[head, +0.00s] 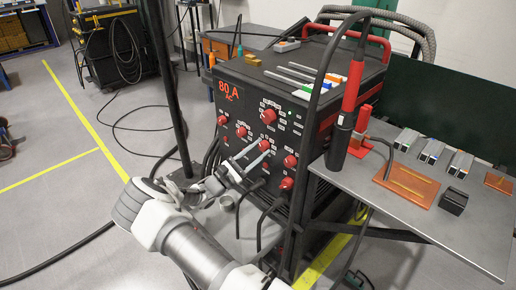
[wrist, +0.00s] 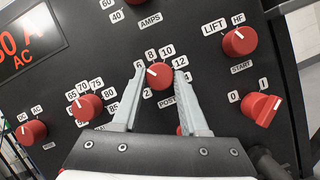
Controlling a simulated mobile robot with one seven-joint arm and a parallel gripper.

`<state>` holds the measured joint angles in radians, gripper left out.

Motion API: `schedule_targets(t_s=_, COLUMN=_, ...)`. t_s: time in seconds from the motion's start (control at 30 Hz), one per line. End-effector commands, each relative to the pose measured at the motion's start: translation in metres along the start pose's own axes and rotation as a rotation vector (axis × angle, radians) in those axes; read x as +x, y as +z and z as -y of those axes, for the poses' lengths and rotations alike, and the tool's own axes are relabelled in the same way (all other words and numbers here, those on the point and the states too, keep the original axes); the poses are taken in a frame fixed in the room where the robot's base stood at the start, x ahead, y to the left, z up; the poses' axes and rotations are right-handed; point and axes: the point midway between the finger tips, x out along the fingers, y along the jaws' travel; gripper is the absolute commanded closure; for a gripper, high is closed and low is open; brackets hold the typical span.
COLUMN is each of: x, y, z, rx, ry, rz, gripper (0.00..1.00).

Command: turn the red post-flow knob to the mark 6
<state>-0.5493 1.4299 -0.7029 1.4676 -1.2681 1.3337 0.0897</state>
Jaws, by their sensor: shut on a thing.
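The red post-flow knob (wrist: 161,79) sits between my two fingertips in the wrist view, with printed marks around it. My gripper (wrist: 159,71) is shut on its sides. The knob's white line points up and to the left, roughly at the mark 6 (wrist: 140,64). The marks 8, 10, 12 and 2 also show; the spot between 2 and 6 is hidden by the left finger. The "POST" label below is partly covered. In the head view my gripper (head: 262,149) reaches the knob (head: 267,144) on the machine's front panel.
Other red knobs lie close by: one left (wrist: 88,108), one at upper right (wrist: 240,41), and a red switch at right (wrist: 262,109). The black welding machine (head: 335,88) has a torch and a metal side table (head: 440,215) at its right. Cables hang below the panel.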

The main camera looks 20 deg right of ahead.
Motion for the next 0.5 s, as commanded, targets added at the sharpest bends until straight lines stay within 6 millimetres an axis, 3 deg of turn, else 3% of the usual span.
schedule_targets(t_s=0.5, x=0.0003, y=-0.0003, z=0.0001, rx=-0.065, ry=0.028, rz=-0.005, gripper=1.00)
